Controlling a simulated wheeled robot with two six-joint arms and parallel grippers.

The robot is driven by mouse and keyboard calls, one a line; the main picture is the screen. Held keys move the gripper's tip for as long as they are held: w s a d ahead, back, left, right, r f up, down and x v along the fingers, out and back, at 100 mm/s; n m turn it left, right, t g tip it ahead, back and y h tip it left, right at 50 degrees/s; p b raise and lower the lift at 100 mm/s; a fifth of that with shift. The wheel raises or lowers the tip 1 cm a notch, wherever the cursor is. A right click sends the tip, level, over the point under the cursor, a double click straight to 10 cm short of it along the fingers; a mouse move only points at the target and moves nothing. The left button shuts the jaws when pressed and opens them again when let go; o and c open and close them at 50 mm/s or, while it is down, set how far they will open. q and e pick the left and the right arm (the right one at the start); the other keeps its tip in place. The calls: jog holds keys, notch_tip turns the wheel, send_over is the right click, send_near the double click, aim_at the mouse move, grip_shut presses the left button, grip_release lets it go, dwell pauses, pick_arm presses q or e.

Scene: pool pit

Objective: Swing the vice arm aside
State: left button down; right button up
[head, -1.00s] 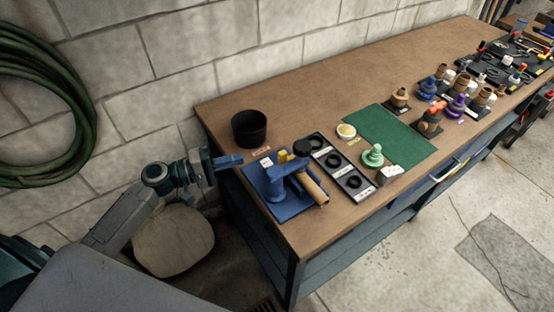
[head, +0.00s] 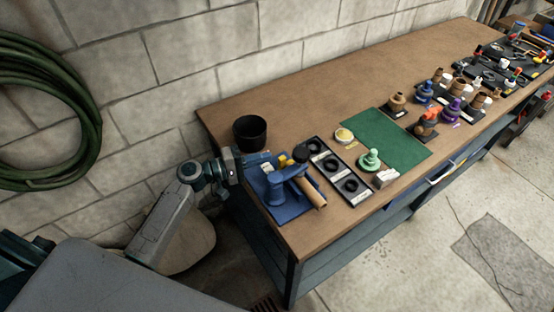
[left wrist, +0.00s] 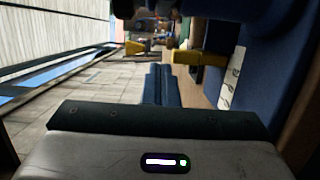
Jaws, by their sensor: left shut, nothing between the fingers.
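A blue vice (head: 280,186) stands on a blue base plate (head: 290,212) at the near left end of the bench. A tan cylinder (head: 312,192) sticks out from its right side, and a black round knob (head: 301,152) and a small yellow part (head: 283,161) show at its back. My left gripper (head: 266,157) is shut and empty at the vice's left rear. Its closed fingers (left wrist: 162,84) also show in the left wrist view, with a yellow part (left wrist: 198,58) beyond them and a large blue surface at right. Contact cannot be told. My right gripper is out of view.
A black pot (head: 250,132) stands behind the gripper. A black tray with rings (head: 334,168), a green mat (head: 392,138) and a pale green piece (head: 370,160) lie to the right. Several bottles and tools fill the far end. Bare bench lies along the wall.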

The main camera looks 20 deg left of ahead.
aim_at(288, 172)
pick_arm(q)
jog(key=d, duration=0.1)
jog(key=p, duration=0.1)
jog(key=w+d, duration=0.1)
jog(key=shift+d+r+p, duration=0.25)
jog(key=shift+d+p, duration=0.05)
jog(key=shift+p, duration=0.05)
jog(key=shift+s+d+f+p, duration=0.1)
jog(key=shift+s+d+p, duration=0.5)
jog(key=shift+d+p, duration=0.15)
jog(key=shift+s+d+f, duration=0.1)
jog(key=shift+s+d, duration=0.35)
jog(key=shift+f, duration=0.1)
